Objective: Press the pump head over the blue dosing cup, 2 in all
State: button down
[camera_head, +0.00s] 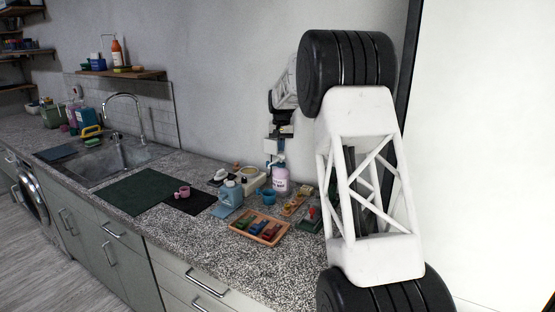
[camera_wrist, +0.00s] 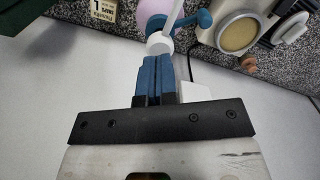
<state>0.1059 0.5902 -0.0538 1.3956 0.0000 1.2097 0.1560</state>
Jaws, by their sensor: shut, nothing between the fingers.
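A pink pump bottle (camera_head: 280,182) with a pale label stands upright on the counter in the head view. The blue dosing cup (camera_head: 268,197) sits just in front of it. My gripper (camera_head: 272,157) is above the bottle, pointing down, shut and empty. In the wrist view, my blue fingertips (camera_wrist: 157,62) are together at the round white pump head (camera_wrist: 159,43); whether they touch it I cannot tell. Part of the pink bottle (camera_wrist: 150,12) shows beyond. A pink cup (camera_head: 183,192) stands apart to the left on a dark mat.
A light-blue jug (camera_head: 231,193) and an orange tray (camera_head: 259,229) with coloured pieces stand nearby. A white device with a round yellowish top (camera_wrist: 238,35) is close to the bottle. The sink (camera_head: 120,160) lies at left.

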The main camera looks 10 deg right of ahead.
aim_at(281, 155)
jog(key=shift+f, duration=1.65)
jog(key=shift+r, duration=1.85)
jog(key=shift+r, duration=0.2)
jog(key=shift+r, duration=1.8)
jog(key=shift+s+r, duration=0.1)
